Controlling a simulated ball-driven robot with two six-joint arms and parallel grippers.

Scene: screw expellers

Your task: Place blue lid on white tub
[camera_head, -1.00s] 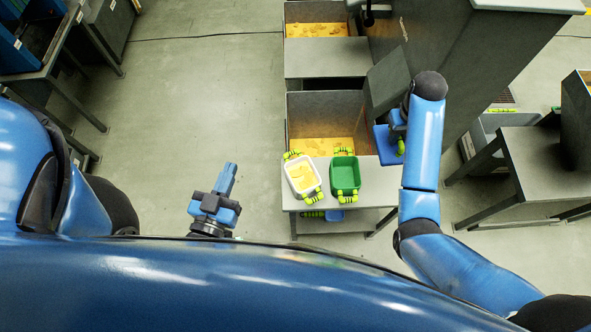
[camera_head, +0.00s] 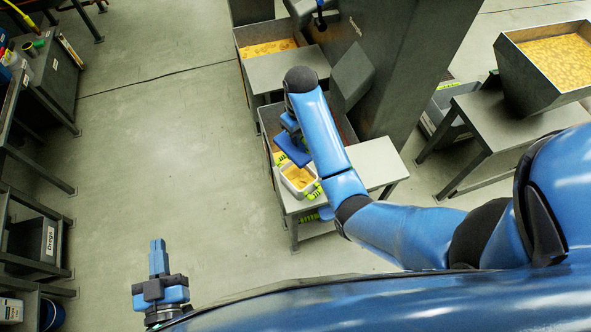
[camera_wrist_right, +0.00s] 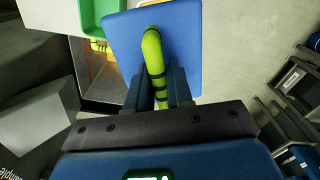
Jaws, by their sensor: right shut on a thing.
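The blue lid (camera_head: 293,149) is a flat square plate with a green handle (camera_wrist_right: 153,55). My right gripper (camera_wrist_right: 157,88) is shut on this handle, between its two fingers. In the head view the lid is held beside the upper left edge of the white tub (camera_head: 286,184), partly over it. The tub has yellow contents and green handles and stands on a grey table. I cannot tell the height of the lid above it. My left gripper (camera_head: 158,247) is empty, with its fingers together, over bare floor at the lower left.
The grey table (camera_head: 375,165) has free room right of my forearm. A green tub (camera_wrist_right: 92,22) shows in the wrist view, partly behind the lid. A tall grey machine (camera_head: 395,80) stands close behind the arm. A bin of yellow material (camera_head: 545,60) is at the right.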

